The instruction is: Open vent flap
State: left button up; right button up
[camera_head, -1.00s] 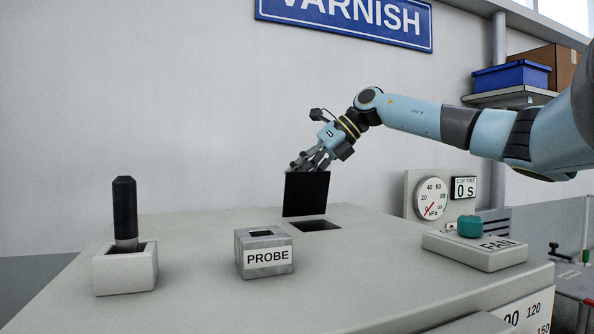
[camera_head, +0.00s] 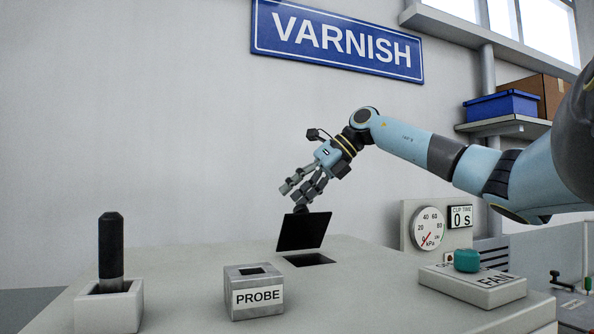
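The vent flap (camera_head: 304,231) is a black square plate. It stands raised and tilted at the back of a dark rectangular opening (camera_head: 309,260) in the grey cabinet top (camera_head: 370,279). My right gripper (camera_head: 295,198) is just above the flap's top edge, pointing down and to the left. Its fingers look spread, with nothing seen between them. A dark tip sits at or just behind the flap's upper edge; I cannot tell if it touches. My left gripper is out of view.
A PROBE block (camera_head: 254,292) and a socket (camera_head: 109,307) with an upright black handle (camera_head: 111,246) stand in front at left. A FAN box (camera_head: 472,284) with a teal knob (camera_head: 467,260) and a pressure gauge (camera_head: 428,228) are at right. The wall is behind.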

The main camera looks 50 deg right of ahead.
notch_tip(320, 180, up, 7)
jog(key=shift+f, duration=0.2)
